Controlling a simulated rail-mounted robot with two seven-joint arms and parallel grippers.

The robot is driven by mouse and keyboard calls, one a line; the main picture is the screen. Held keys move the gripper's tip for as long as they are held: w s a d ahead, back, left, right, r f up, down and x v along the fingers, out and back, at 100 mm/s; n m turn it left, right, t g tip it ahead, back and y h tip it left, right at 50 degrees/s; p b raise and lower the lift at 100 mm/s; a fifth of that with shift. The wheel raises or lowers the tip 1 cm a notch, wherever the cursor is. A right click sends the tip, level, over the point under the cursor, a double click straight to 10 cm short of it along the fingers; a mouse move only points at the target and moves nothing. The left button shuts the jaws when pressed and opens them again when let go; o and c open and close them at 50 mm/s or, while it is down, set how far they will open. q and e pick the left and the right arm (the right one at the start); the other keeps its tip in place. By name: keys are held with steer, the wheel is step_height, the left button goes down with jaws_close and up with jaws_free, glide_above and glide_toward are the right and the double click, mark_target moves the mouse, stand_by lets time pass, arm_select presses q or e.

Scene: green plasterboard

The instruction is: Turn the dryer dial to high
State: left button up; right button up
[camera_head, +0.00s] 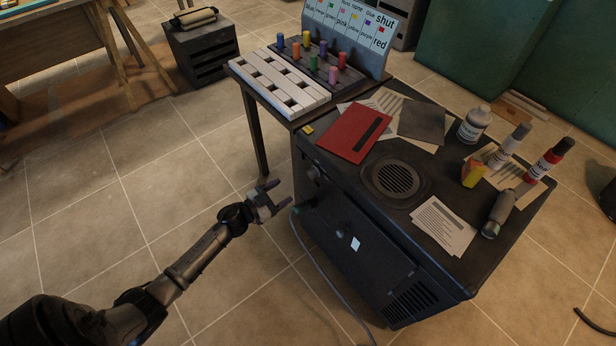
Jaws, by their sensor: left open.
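The dryer is a dark cabinet (375,262) standing on the floor at right of centre, with a round grille (396,178) in its top. My right gripper is not in view.
On the dryer's top lie a red folder (352,134), papers (440,228), bottles (474,124) and a dark cylinder (498,212). A table (290,121) with a white slotted rack and coloured pegs stands behind.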

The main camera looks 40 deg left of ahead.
mark_target(310, 175)
arm_select(q)
steer(key=b+x, duration=0.2)
steer(key=x, duration=0.7)
steer(key=shift+f+b, duration=0.1)
steer(key=shift+b, duration=0.25)
steer(key=shift+b+x, duration=0.3)
steer(key=shift+x, duration=0.7)
steer(key=shift+d, duration=0.1)
steer(key=shift+c, duration=0.3)
steer(key=c, duration=0.9)
steer(key=shift+o, duration=0.2)
